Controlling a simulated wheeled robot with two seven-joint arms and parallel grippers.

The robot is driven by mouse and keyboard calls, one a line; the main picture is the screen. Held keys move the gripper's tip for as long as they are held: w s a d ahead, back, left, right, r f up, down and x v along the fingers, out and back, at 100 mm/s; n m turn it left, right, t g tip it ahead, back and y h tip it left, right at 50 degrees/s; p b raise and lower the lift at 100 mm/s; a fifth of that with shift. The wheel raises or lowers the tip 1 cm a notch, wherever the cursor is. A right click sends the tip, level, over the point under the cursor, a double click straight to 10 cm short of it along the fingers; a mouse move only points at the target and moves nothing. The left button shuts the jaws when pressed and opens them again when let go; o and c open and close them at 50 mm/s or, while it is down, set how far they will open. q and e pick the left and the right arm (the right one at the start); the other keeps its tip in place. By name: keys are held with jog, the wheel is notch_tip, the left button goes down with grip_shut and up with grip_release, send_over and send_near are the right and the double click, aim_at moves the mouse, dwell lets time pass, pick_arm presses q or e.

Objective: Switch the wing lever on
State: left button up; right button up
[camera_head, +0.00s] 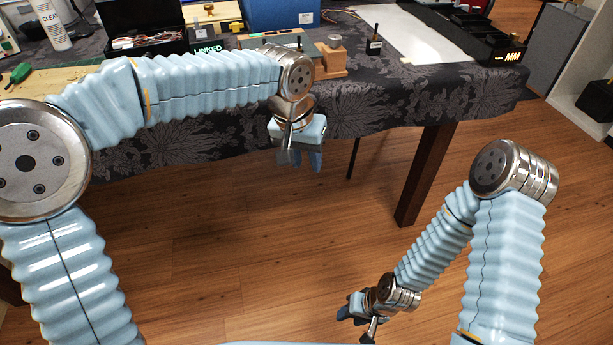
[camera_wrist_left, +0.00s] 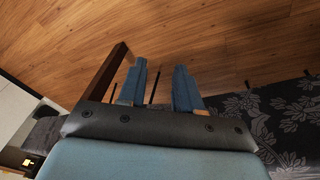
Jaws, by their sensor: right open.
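No panel clearly marked as the wing lever can be made out. A small black block with an upright stick (camera_head: 375,41) stands at the table's front right, and its label is too small to read. A black box marked LINKED (camera_head: 205,42) stands further left. My left gripper (camera_head: 303,160) hangs in front of the table's cloth edge, fingers pointing down. The left wrist view shows its two blue fingers apart with nothing between them (camera_wrist_left: 158,80). My right gripper (camera_head: 350,308) is open, low over the floor at the bottom, away from the table, its fingers partly hidden.
The table (camera_head: 450,85) has a dark patterned cloth. A wooden block with a metal knob (camera_head: 331,58) sits near its front edge, beside my left wrist. The floor in front is clear.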

pick_arm(q)
jog(key=shift+h, duration=0.4)
notch_tip(320, 180, down, 6)
jog(key=shift+r, duration=0.15)
jog(key=s+a+f+n+g+h, duration=0.1)
jog(key=s+f, duration=0.2)
jog(key=f, duration=0.8)
jog(key=s+a+f+n+g+h, duration=0.1)
jog(key=s+a+f, duration=0.15)
jog(key=f, duration=0.85)
jog(key=s+a+f+n+t, duration=0.1)
jog(key=s+a+f+n, duration=0.2)
jog(key=s+f, duration=0.8)
jog(key=shift+s+a, duration=0.7)
jog(key=shift+a, duration=0.5)
